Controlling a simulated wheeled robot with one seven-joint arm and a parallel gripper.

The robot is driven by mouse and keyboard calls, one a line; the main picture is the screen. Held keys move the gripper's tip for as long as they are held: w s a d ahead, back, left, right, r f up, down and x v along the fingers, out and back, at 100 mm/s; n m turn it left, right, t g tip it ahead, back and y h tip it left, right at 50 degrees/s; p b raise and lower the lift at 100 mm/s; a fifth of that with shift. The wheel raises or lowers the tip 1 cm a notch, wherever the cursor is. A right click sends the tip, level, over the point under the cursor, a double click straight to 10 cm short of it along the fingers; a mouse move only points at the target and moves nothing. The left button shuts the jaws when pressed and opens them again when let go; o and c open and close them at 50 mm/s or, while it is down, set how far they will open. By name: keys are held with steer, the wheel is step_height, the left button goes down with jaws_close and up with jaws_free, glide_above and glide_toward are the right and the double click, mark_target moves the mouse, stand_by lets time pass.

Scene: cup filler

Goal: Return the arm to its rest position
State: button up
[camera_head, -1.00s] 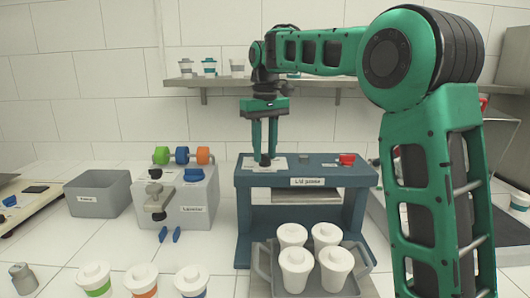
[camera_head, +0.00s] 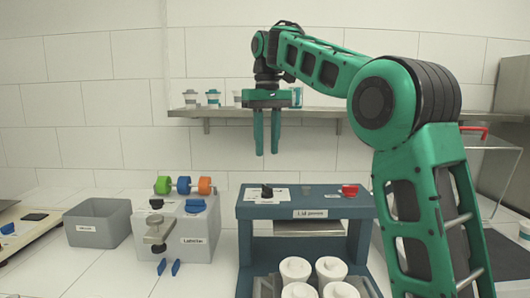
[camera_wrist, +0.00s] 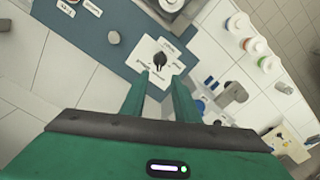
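My gripper (camera_head: 267,152) hangs with its fingers pointing down, in the air above the blue lid press (camera_head: 305,212). Its two green fingers are apart with nothing between them. The press's black knob (camera_head: 267,191) sits on a white label plate below the fingertips, clear of them. In the wrist view the knob (camera_wrist: 159,60) lies beyond the open fingers (camera_wrist: 166,75). The upper arm link and the green shoulder are raised to the right of the press.
White lidded cups (camera_head: 331,270) stand in a grey tray in front of the press. The grey labeller (camera_head: 190,235) with coloured rolls and a grey bin (camera_head: 97,222) are at the left. A wall shelf (camera_head: 225,112) with cups runs behind my gripper. A red button (camera_head: 349,190) tops the press.

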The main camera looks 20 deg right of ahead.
stand_by(0.3)
steer(key=s+d+f+m, duration=0.3)
steer(key=s+d+f, duration=0.35)
steer(key=s, duration=0.25)
steer(key=s+d+f+m, duration=0.2)
steer(key=s+d+f, duration=0.4)
steer(key=s+d, duration=0.25)
steer(key=s+d+f+m, duration=0.1)
steer(key=s+f+m, duration=0.1)
steer(key=s+f, duration=0.6)
steer(key=s+d+f+m, duration=0.1)
steer(key=s+f, duration=0.7)
steer(key=s, duration=0.6)
steer(key=shift+d+f+m, duration=0.3)
steer(key=shift+f+m, duration=0.05)
steer(key=shift+m, duration=0.05)
steer(key=shift+w+f, duration=0.25)
steer(key=shift+w, duration=0.4)
